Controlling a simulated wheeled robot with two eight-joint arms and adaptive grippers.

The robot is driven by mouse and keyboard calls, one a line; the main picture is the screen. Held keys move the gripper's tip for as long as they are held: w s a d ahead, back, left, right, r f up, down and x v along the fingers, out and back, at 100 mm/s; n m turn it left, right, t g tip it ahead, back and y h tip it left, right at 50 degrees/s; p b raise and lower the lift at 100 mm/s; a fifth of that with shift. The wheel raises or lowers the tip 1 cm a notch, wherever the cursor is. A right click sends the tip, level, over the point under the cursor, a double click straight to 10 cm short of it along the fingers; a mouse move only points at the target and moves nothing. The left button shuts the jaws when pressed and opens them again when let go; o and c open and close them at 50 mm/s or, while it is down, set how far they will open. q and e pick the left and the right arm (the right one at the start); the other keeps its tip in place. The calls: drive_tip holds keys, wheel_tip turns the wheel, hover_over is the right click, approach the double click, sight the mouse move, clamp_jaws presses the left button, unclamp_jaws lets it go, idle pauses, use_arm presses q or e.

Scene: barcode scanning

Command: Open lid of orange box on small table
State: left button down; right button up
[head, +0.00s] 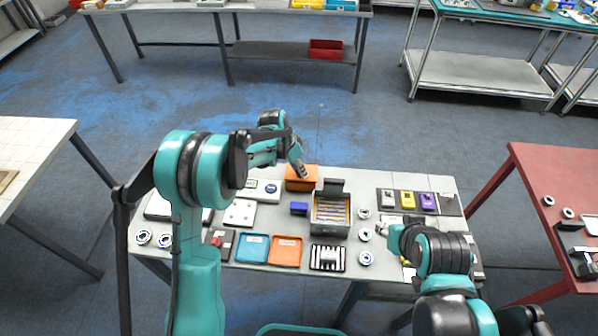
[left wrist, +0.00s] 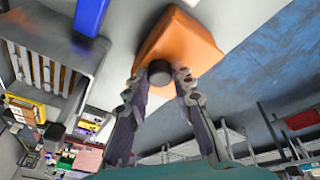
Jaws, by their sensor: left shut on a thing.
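The orange box (head: 302,184) stands at the back edge of the small table (head: 412,181). It also shows in the left wrist view (left wrist: 182,42), with a dark round knob (left wrist: 160,72) on the side toward my gripper. My left gripper (head: 299,168) reaches the box from above and behind. In the left wrist view its fingers (left wrist: 160,78) are on both sides of the knob, shut on it. The lid's seam is too small to make out, and I see no open gap. My right gripper is over the table's right side, mostly hidden by its arm; its fingers are unclear.
A grey bin (head: 331,211) with slats and a blue block (head: 299,208) stand close in front of the box. Blue (head: 253,248) and orange (head: 286,251) trays lie at the front. Coloured devices (head: 407,199) are to the right. The floor behind the table is clear.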

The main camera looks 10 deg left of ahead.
use_arm(q)
drive_tip(key=shift+w+r+n+g, duration=0.1)
drive_tip(key=shift+w+r+g, duration=0.35)
drive_tip(key=shift+g, duration=0.4)
drive_tip(key=shift+w+r+n+g, duration=0.1)
drive_tip(key=shift+w+r+g, duration=0.15)
drive_tip(key=shift+w+g, duration=0.4)
drive_tip(key=shift+w+r+n+g, duration=0.1)
drive_tip(key=shift+w+r+g, duration=0.25)
drive_tip(key=shift+g, duration=0.65)
drive_tip(key=c, duration=1.3)
unclamp_jaws()
drive_tip(key=shift+o, duration=0.2)
drive_tip(key=v, duration=1.2)
drive_tip(key=shift+a, duration=0.15)
